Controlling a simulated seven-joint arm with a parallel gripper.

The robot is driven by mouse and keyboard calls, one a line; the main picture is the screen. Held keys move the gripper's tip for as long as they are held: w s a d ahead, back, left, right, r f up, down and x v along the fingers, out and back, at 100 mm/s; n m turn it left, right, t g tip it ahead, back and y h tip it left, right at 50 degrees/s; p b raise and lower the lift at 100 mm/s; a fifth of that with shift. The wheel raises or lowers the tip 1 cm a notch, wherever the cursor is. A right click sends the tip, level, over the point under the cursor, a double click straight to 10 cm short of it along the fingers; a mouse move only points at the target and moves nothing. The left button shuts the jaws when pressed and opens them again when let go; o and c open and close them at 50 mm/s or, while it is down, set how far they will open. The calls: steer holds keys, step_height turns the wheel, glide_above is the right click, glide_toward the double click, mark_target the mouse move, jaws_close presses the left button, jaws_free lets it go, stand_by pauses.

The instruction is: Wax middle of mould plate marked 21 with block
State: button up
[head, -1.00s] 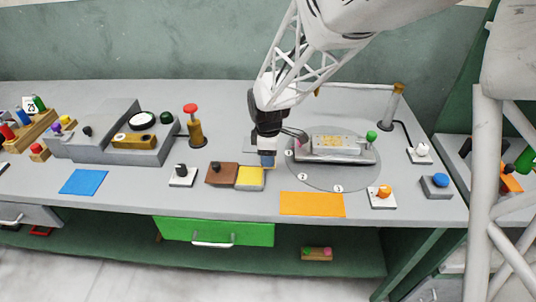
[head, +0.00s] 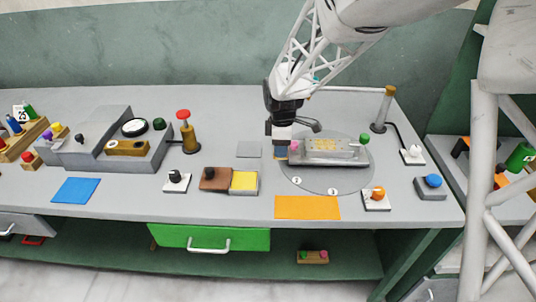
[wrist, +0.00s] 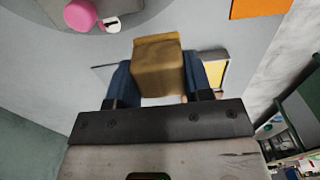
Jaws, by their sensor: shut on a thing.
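My gripper (head: 281,150) is shut on a tan block (wrist: 158,65), held between its blue fingers in the wrist view. In the head view the gripper hangs at the left edge of the grey turntable (head: 315,183), beside the pink knob (head: 294,146); the block is hardly visible there. A mould plate (head: 332,144), tan on top, lies in a grey holder on the turntable, to the right of the gripper. A number on the plate cannot be read. The wrist view shows the pink knob (wrist: 80,15) ahead at the upper left.
An open box with a yellow pad (head: 244,181) and brown lid (head: 214,178) stands left of the turntable. An orange sheet (head: 307,207) lies in front. A post (head: 384,110) rises behind right. A green knob (head: 364,139) stands at the holder's right end.

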steer(key=w+d+r, duration=0.3)
steer(key=d, duration=0.6)
steer(key=w+d+r, duration=0.4)
steer(key=d, duration=0.6)
steer(key=shift+w+f, duration=0.1)
steer(key=shift+f, duration=0.05)
